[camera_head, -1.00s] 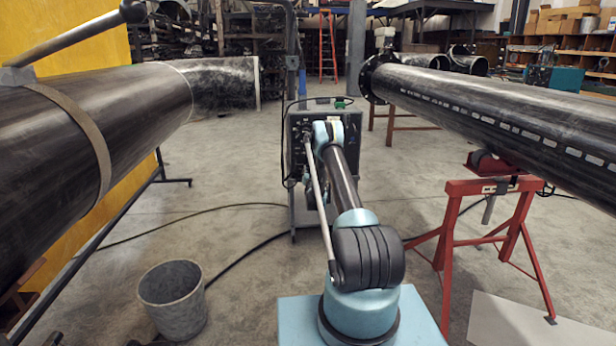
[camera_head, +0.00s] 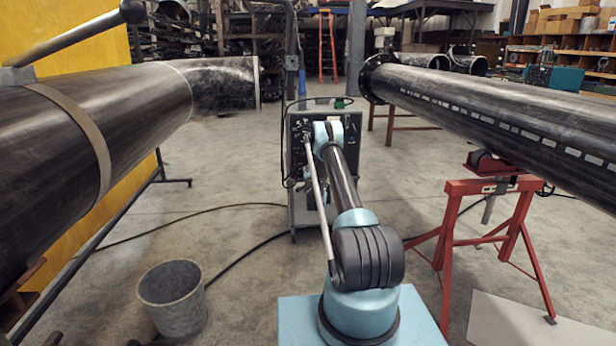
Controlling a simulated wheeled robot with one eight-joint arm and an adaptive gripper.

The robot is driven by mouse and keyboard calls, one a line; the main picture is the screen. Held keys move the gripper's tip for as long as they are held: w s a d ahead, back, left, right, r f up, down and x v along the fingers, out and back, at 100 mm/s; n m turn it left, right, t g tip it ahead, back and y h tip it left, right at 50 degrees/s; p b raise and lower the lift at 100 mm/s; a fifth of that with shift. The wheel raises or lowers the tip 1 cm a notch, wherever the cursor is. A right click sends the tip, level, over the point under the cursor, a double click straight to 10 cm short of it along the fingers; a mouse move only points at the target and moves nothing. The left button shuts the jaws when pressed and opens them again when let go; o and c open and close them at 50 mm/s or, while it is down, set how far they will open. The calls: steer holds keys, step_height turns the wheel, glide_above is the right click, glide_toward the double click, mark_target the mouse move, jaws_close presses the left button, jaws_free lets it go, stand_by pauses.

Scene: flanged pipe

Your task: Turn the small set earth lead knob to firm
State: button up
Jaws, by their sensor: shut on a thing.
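The small welding set (camera_head: 345,108) stands in the middle of the floor as a dark, upright box with its front panel facing me. My arm reaches forward to that panel, and my gripper (camera_head: 304,130) is at its upper left part, small and partly hidden by my wrist. It is shut at the panel, on the earth lead knob as far as the view allows. The knob itself is too small and covered to make out, so its turn cannot be read.
A large dark pipe (camera_head: 120,110) lies at left and a flanged pipe (camera_head: 490,110) at right, over a red stand (camera_head: 448,230). A grey bucket (camera_head: 172,305) stands at lower left. Black cables (camera_head: 240,264) cross the floor. Open floor lies between.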

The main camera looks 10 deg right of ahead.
steer(key=shift+a+f+m, duration=0.1)
steer(key=shift+a+m, duration=0.05)
steer(key=shift+m, duration=0.6)
steer(key=shift+a+f+m, duration=0.1)
steer(key=shift+m, duration=0.65)
steer(key=shift+s, duration=0.1)
steer(key=o, duration=1.1)
steer(key=shift+c, duration=0.2)
steer(key=shift+d, duration=0.1)
